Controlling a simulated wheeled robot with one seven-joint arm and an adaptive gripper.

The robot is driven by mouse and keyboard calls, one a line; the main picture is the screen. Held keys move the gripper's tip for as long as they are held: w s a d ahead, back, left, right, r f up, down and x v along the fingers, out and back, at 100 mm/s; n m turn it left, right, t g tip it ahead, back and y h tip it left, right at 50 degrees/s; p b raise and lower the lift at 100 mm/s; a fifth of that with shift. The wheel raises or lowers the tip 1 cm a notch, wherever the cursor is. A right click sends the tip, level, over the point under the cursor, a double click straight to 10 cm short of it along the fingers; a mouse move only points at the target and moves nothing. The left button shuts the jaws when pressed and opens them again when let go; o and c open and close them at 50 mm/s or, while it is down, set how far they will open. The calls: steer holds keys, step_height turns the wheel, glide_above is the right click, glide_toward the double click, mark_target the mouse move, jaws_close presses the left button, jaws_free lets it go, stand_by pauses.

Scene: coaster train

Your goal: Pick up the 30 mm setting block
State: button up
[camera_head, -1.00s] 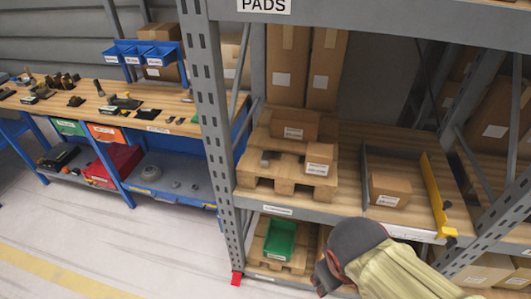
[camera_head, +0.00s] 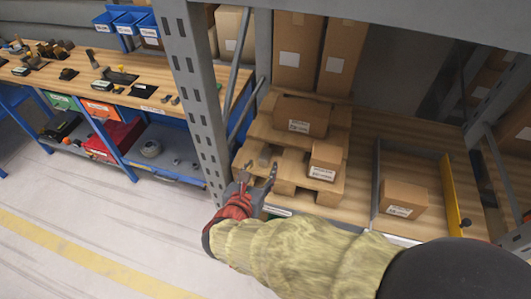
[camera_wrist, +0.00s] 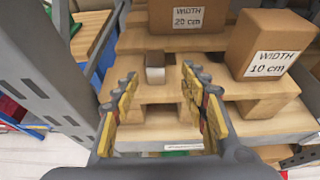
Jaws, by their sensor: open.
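My gripper (camera_head: 257,174) is open and empty in front of the pallet's left part. Its yellow-padded fingers (camera_wrist: 160,84) stand apart on either side of the block's line, with no visible contact.
Behind the block is a carton marked 20 cm (camera_wrist: 188,14); to its right is one marked 10 cm (camera_wrist: 272,45). The grey rack post (camera_head: 197,95) stands close on the left. Another carton (camera_head: 403,198) lies right, beside a yellow-edged divider (camera_head: 452,190).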

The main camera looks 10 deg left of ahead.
mark_target(264, 156)
steer(key=x, duration=0.3)
steer(key=shift+b, duration=0.4)
steer(key=x, duration=0.1)
steer(key=b+x, duration=0.1)
steer(key=x, duration=0.2)
steer(key=shift+w+a+r+b, duration=0.2)
steer(key=shift+w+a+b, duration=0.15)
steer(key=shift+w, duration=0.2)
steer(key=c, duration=0.3)
steer(key=c, duration=0.8)
steer(key=shift+r, duration=0.1)
jaws_close()
